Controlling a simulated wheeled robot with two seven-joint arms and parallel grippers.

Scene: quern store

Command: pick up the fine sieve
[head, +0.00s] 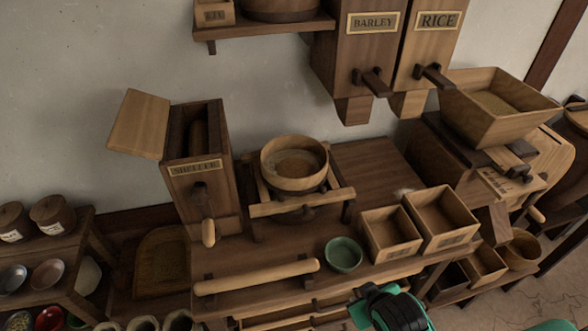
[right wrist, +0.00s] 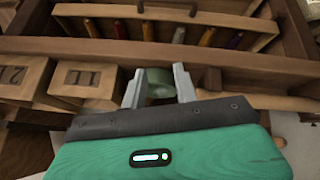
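A round wooden-hooped sieve (head: 294,166) rests on a wooden rail stand (head: 301,203) on the counter, right of the sheller. Its tan inside shows; no label tells whether it is the fine one. My right gripper (head: 362,296) is at the counter's front edge, well in front of the sieve and to its right. In the right wrist view the fingers (right wrist: 157,78) are apart, with the green bowl (right wrist: 158,84) showing between them, apparently beyond the tips. The sieve is not recognisable there. My left gripper is out of view.
The green bowl (head: 343,255) and two open wooden boxes (head: 391,235) stand near the front edge. The sheller (head: 200,185) is left of the sieve. Barley and rice bins (head: 372,82) hang above right. A rolling-pin-like bar (head: 257,277) runs along the front. Counter right of the stand is mostly clear.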

